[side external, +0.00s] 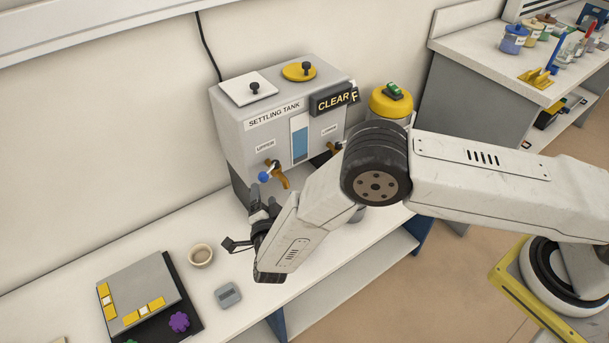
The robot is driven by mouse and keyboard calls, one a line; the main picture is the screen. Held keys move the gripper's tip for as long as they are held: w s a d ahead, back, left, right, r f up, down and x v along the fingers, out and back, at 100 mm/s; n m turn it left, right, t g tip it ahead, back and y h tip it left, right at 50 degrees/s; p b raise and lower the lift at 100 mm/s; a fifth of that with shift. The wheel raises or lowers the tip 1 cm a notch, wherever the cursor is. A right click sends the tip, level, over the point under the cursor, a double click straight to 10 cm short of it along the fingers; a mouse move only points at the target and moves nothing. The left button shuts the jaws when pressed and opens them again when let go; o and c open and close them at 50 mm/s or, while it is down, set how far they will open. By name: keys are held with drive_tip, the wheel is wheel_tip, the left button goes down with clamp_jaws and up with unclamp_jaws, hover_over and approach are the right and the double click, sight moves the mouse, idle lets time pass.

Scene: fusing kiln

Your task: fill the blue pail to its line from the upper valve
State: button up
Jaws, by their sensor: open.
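The grey settling tank (234,130) stands on the bench against the wall, with a sign reading "CLEAR" and a blue level window (300,138). Its upper valve (276,174), labelled UPPER, is a brass tap with a blue knob at the left of the front face. The lower valve (333,148) is at the right, partly hidden by my arm. My gripper (262,208) is just below and left of the upper valve, open, apparently apart from the valve. I cannot make out a blue pail; my arm hides part of the bench in front of the tank.
A small beige cup (201,255) and a grey device (228,295) lie on the bench at left. A grey panel with yellow pieces (140,292) and a purple knob (179,321) is farther left. A yellow-topped container (391,101) stands right of the tank. Jars (512,40) are on another bench.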

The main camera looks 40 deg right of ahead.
sight(263, 181)
drive_tip(key=shift+s+a+f+m+h, duration=0.2)
drive_tip(key=shift+f+m+h, duration=0.1)
drive_tip(key=shift+h, duration=0.2)
drive_tip(key=shift+w, duration=0.1)
drive_tip(key=shift+x, duration=3.85)
drive_tip(key=shift+d, duration=0.1)
clamp_jaws()
